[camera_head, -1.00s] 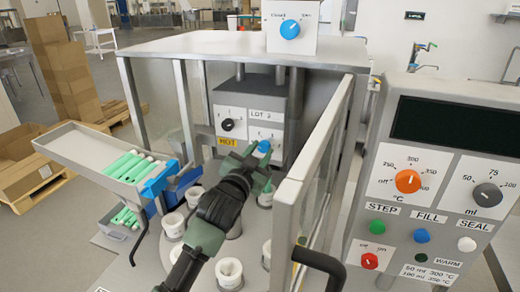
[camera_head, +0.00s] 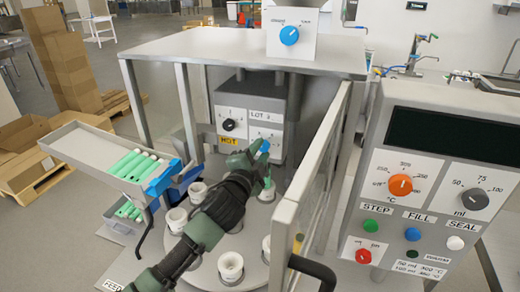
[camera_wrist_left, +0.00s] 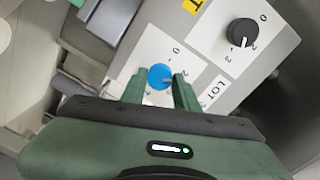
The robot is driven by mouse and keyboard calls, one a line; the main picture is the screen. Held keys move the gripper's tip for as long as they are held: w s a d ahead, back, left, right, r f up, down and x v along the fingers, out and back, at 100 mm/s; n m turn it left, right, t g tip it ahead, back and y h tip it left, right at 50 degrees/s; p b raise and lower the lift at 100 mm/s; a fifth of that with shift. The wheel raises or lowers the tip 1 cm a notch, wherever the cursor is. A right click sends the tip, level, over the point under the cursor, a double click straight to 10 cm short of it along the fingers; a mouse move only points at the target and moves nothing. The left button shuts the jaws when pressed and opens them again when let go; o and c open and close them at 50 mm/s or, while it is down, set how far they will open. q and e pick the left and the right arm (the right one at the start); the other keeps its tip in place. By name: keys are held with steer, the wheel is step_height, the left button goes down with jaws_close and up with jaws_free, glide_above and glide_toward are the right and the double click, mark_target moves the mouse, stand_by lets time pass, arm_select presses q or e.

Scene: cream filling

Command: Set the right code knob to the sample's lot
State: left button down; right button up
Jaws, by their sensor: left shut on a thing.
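The right code knob is blue (camera_wrist_left: 160,76), on a white dial plate marked LOT, and its top also shows in the head view (camera_head: 265,146). My left gripper (camera_wrist_left: 160,90) is shut on this knob, one finger on each side of it. In the head view the gripper (camera_head: 262,166) hides most of the knob and part of its plate. The pointer and the setting are too small to read. The left code knob is black (camera_wrist_left: 241,32), with its own numbered plate, and is free of the gripper. My right gripper is not in view.
A round turntable with several white cups (camera_head: 231,267) lies under my left arm. A glass door frame (camera_head: 312,165) stands close on the right. A tray (camera_head: 82,148) with green tubes is at left. The control panel (camera_head: 420,190) stands at right.

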arm_select(q)
steer(key=shift+m, duration=0.3)
steer(key=c, duration=1.1)
jaws_free()
steer(key=shift+o, duration=0.2)
steer(key=shift+s, duration=0.1)
steer(key=shift+s+a+f, duration=0.1)
steer(key=shift+s, duration=0.15)
steer(key=b+v, duration=0.2)
steer(key=v, duration=0.5)
steer(key=shift+s, duration=0.1)
